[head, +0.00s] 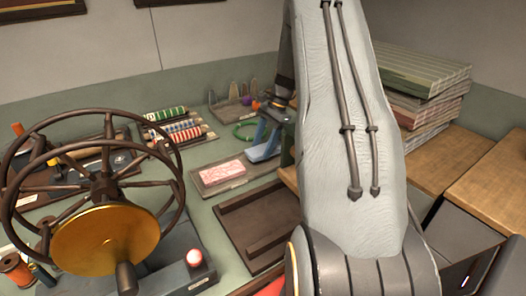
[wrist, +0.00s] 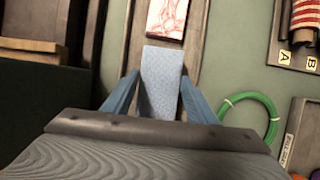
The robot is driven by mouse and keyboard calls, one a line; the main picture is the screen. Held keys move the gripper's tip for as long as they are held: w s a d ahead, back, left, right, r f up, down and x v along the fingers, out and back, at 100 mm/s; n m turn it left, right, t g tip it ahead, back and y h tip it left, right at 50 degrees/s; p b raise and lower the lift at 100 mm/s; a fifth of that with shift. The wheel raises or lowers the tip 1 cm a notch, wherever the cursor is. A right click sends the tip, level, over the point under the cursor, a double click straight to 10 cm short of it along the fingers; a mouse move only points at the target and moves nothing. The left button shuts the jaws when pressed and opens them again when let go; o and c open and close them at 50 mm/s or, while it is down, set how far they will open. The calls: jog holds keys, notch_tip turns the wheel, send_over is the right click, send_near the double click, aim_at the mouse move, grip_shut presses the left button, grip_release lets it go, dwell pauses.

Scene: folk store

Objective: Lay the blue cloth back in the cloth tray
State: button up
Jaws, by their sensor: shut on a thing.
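My gripper (head: 268,140) is shut on the blue cloth (wrist: 163,85), a pale blue folded piece between its two blue fingers in the wrist view. The cloth tray (head: 208,193) is a shallow dark tray holding a red-and-white patterned cloth (head: 222,172). In the wrist view that red cloth (wrist: 167,17) lies ahead of the blue one, and the tray (wrist: 200,35) runs under the blue cloth. I cannot tell whether the blue cloth touches the tray.
A green ring (wrist: 250,112) lies right of my gripper in the wrist view. Striped rolls (head: 180,128) lie behind the tray. A dark empty tray (head: 243,226) sits in front of it. A large spoked wheel (head: 98,190) stands at left; stacked books (head: 420,85) stand at right.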

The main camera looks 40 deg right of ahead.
aim_at(264, 148)
jog(key=shift+f, duration=1.45)
jog(key=o, duration=1.2)
jog(key=shift+f, duration=0.15)
jog(key=shift+c, duration=0.2)
